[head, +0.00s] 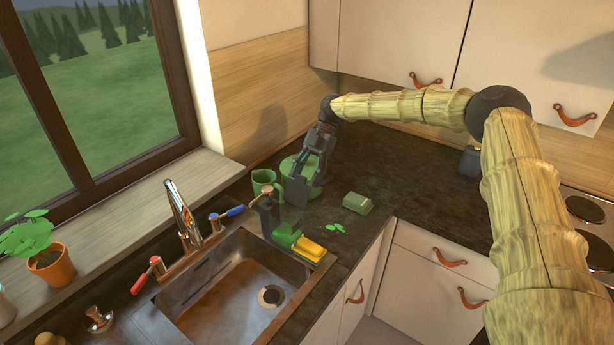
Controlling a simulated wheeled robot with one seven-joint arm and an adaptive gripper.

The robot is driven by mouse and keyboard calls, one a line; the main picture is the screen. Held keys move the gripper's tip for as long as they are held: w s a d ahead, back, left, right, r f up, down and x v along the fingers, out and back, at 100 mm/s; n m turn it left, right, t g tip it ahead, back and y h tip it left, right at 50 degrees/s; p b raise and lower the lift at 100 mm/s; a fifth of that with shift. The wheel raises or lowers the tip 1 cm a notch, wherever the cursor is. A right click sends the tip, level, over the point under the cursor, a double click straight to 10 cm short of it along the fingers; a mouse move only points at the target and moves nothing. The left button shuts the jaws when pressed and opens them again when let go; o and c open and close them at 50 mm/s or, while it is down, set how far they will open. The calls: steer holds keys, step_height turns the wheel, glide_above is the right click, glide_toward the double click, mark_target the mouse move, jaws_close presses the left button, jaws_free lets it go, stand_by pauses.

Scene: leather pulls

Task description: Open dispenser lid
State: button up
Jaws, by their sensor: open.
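My gripper (300,178) hangs over the counter in the back corner, fingers pointing down and apart, with nothing seen between them. It is in front of a round green container (315,178) and covers part of it; I cannot tell whether they touch. A dark pump bottle (268,212) stands upright by the sink's far corner, left of and nearer than the gripper. A small green box (357,203) lies on the counter to the right and looks closed. I cannot tell which of these is the dispenser, and no raised lid shows.
A green cup (264,182) stands left of the gripper. Green and yellow sponges (309,250) lie by the sink (235,285), with green leaves (334,228) nearby. A faucet (183,215) rises behind the sink. The dark counter (415,190) is mostly clear to the right.

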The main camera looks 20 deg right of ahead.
steer(key=v, duration=1.2)
steer(key=shift+f, duration=0.1)
